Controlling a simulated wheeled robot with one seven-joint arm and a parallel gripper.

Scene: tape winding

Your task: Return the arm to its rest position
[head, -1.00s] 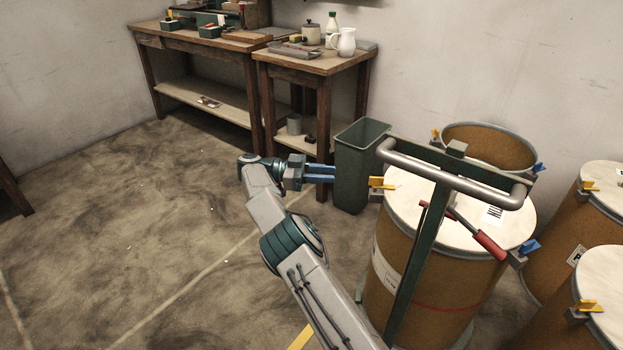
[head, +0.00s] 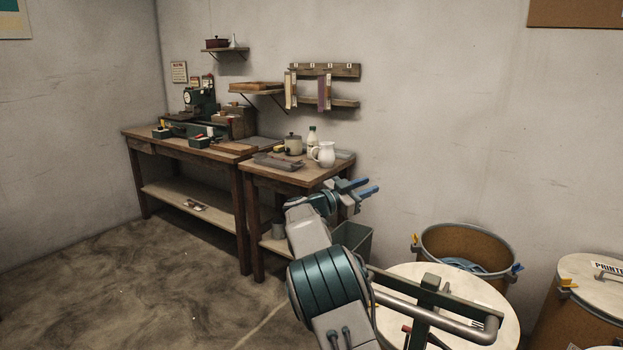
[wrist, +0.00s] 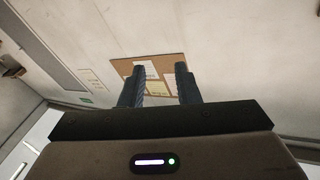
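My gripper (head: 369,187) is raised in front of the right end of the small wooden table (head: 290,180) in the head view, with its blue fingers pointing right and slightly up. In the wrist view its two dark fingers (wrist: 159,82) stand apart with nothing between them. Beyond them the wrist view shows wall and a brown pinboard (wrist: 163,66) with papers. My arm rises from the bottom of the head view, bent at the teal joint.
An open drum (head: 468,245) holds something blue. A green bin (head: 352,240) is partly hidden behind my arm. A workbench (head: 190,148) stands at back left; the floor there is clear.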

